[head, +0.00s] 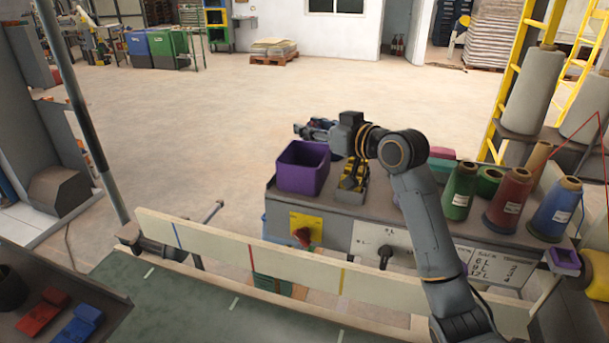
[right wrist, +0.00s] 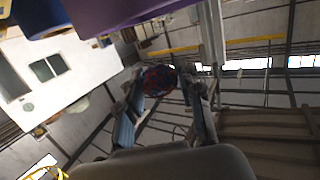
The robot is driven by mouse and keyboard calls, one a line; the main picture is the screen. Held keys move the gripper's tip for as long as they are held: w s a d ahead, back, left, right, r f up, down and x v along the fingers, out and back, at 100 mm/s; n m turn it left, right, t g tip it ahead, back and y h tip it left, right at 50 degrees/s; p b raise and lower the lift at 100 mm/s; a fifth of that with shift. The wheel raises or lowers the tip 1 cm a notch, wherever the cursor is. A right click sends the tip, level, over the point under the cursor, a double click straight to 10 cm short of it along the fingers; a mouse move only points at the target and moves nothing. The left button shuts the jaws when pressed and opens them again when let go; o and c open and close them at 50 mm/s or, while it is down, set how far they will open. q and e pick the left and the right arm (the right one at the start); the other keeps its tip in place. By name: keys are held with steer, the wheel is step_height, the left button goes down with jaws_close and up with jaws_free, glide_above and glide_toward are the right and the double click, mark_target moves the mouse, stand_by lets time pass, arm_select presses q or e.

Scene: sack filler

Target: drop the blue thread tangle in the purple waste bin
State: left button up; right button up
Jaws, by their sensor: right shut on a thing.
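The purple waste bin (head: 303,178) stands open-topped on the left end of the grey machine top. Part of a purple surface, likely the bin (right wrist: 110,16), crosses the top left of the right wrist view. My right gripper (head: 308,130) points left, just above and beyond the bin's far right rim in the head view. In the right wrist view its fingers (right wrist: 165,90) are shut on a round tangle (right wrist: 158,78) of dark blue with red strands. The tangle is hard to make out in the head view. My left gripper is not in view.
Green, red and blue thread cones (head: 508,196) stand on the machine top at right. A small yellow and black device (head: 353,177) sits beside the bin. A pale rail (head: 270,258) runs along the front.

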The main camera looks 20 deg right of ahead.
steer(key=o, duration=0.8)
steer(key=shift+o, duration=0.2)
steer(key=shift+s+d+r, duration=0.1)
steer(key=shift+s+d, duration=0.05)
steer(key=shift+s, duration=0.15)
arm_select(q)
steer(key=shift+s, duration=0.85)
arm_select(e)
steer(key=v, duration=1.1)
steer(key=shift+s, duration=0.2)
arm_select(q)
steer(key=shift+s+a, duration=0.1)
